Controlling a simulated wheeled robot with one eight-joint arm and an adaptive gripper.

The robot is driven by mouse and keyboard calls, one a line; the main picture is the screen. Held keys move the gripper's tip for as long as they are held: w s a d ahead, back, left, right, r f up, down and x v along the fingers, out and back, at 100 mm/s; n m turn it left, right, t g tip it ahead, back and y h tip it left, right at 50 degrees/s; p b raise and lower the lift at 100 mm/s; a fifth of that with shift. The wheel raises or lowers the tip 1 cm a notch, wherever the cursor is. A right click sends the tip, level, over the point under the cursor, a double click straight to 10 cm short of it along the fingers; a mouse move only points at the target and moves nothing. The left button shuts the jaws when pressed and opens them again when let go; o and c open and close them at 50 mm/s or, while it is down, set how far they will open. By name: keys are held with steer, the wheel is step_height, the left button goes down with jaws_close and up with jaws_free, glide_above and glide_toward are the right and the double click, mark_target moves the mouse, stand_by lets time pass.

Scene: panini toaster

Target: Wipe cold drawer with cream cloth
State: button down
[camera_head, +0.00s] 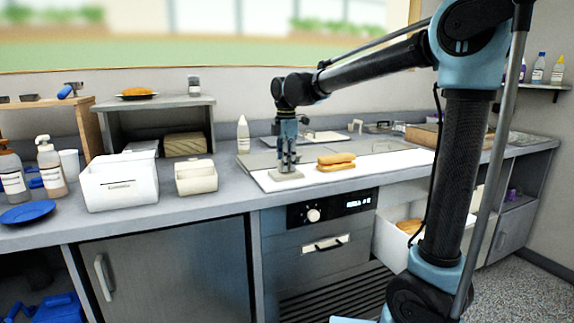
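My gripper (288,165) points straight down over the left part of the white board on the counter. A small flat pale beige-grey piece (286,175), which looks like the cream cloth, lies directly under my fingertips. The fingers seem to touch it, but I cannot tell whether they grip it. A pulled-out white drawer (387,239) under the counter, right of the control panel, looks like the cold drawer. Bread shows inside it, and my arm hides its right part.
A sandwich (336,162) lies on the white board (392,160) just right of my gripper. A white squeeze bottle (243,135) stands behind to the left. White bins (119,184) and soap bottles (50,166) occupy the left counter. The oven front (318,240) is below.

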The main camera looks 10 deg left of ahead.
stand_by(0.3)
steer(key=shift+r, duration=3)
